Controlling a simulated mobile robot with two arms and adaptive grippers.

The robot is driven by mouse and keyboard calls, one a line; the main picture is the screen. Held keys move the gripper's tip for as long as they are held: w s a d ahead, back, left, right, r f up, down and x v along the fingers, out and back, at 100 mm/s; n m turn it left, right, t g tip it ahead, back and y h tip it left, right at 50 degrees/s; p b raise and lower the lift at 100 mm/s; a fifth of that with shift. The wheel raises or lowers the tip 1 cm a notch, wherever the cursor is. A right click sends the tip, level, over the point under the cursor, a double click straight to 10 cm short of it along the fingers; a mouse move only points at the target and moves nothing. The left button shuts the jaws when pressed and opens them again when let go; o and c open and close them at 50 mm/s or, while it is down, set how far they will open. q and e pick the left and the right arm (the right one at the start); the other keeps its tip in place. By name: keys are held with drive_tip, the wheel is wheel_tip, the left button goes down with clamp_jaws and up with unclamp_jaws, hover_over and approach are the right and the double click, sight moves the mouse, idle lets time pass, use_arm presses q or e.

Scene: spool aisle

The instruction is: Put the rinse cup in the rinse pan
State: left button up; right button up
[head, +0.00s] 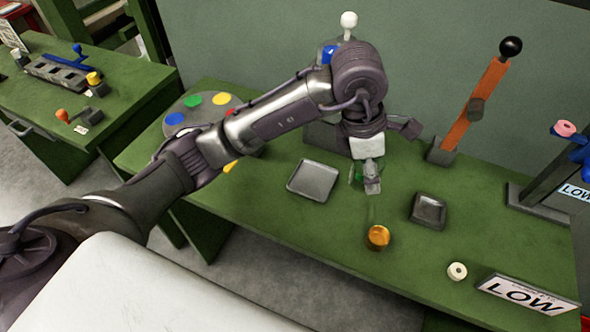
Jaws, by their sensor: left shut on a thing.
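My left gripper (372,188) points down over the green table, between two shallow pans. It is shut on a small, clear greenish thing (357,173), which may be the rinse cup; the fingers hide most of it. A light grey square pan (313,180) lies to the left of the gripper. A smaller dark grey pan (429,211) lies to its right. Both look empty, and I cannot tell which is the rinse pan. An amber round cup (378,237) stands on the table in front of the gripper. My right gripper is out of view.
The green table (330,222) has free room around the pans. A white ring-shaped spool (457,271) and a LOW sign (527,294) are at the front right. An orange lever with a black knob (487,90) stands behind. A disc with coloured spots (200,106) is at the left.

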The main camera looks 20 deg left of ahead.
use_arm(q)
drive_tip(key=shift+w+a+f, duration=0.2)
drive_tip(key=shift+w+a, duration=0.05)
drive_tip(key=shift+a, duration=0.4)
drive_tip(key=p, duration=0.2)
hover_over(320, 180)
drive_tip(key=s+d, duration=0.2)
wheel_tip(320, 180, down, 4)
drive_tip(key=shift+w+a+f+p, duration=0.15)
drive_tip(key=shift+w+a+f, duration=0.15)
drive_tip(key=shift+a+f, duration=0.25)
drive_tip(key=shift+w+a+f+p, duration=0.15)
drive_tip(key=shift+w+a+f, duration=0.15)
drive_tip(key=shift+a, duration=0.3)
drive_tip(key=shift+w+a+f, duration=0.15)
drive_tip(key=shift+a+f, duration=0.2)
drive_tip(key=shift+f, duration=0.35)
wheel_tip(320, 180, down, 2)
drive_tip(key=shift+f+p, duration=0.25)
drive_tip(key=shift+p, duration=0.3)
drive_tip(key=shift+f, duration=0.55)
drive_tip(key=o, duration=1)
drive_tip(key=shift+r, duration=0.1)
drive_tip(key=shift+o, duration=0.2)
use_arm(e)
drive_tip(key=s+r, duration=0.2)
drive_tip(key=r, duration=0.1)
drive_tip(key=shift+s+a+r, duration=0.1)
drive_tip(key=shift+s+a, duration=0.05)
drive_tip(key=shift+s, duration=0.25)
